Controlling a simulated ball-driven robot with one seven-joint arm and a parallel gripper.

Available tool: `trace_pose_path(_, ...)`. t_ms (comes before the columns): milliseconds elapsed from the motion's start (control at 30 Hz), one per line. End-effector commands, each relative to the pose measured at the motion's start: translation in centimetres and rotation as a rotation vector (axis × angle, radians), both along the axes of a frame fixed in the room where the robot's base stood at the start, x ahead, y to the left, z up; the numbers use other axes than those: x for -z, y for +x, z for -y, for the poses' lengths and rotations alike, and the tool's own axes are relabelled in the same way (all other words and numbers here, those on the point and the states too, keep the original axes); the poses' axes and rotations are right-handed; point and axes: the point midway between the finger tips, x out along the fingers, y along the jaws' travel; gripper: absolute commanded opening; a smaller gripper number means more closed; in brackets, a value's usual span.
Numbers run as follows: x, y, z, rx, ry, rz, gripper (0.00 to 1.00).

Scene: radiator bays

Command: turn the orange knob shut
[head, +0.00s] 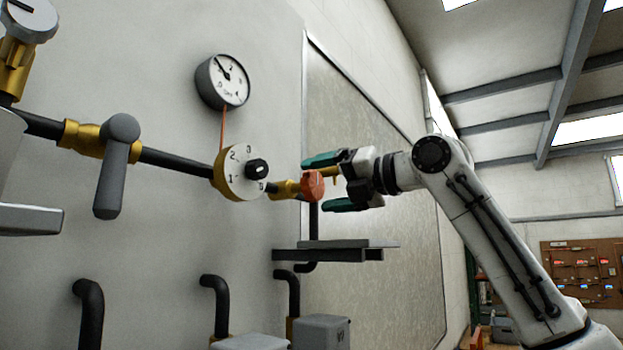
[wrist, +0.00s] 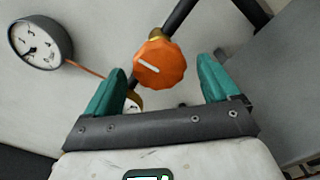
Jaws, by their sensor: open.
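The orange knob (head: 312,185) sits on a brass valve body at the right end of the wall pipe. In the wrist view the orange knob (wrist: 160,64) is faceted, with a pale line mark on its face, slightly tilted. My gripper (head: 330,180) has teal fingers spread apart, one above and one below the knob's height in the head view. In the wrist view my gripper (wrist: 163,85) is open, with the knob between and just beyond the fingertips. Neither finger appears to touch the knob.
A numbered dial (head: 240,173) with a black centre knob is left of the orange knob. A round gauge (head: 222,81) hangs above it. A grey lever (head: 117,166) is further left. A metal shelf (head: 335,249) juts out below my gripper.

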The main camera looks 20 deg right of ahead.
Motion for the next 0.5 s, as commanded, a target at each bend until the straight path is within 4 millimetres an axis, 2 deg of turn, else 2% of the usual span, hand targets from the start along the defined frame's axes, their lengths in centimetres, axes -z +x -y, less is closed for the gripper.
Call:
trace_pose_path(200,-0.1,2.0,-1.5,-0.001,-0.001,-0.001,0.88)
trace_pose_path(500,0.1,2.5,-1.8,0.0,0.0,0.0,0.88)
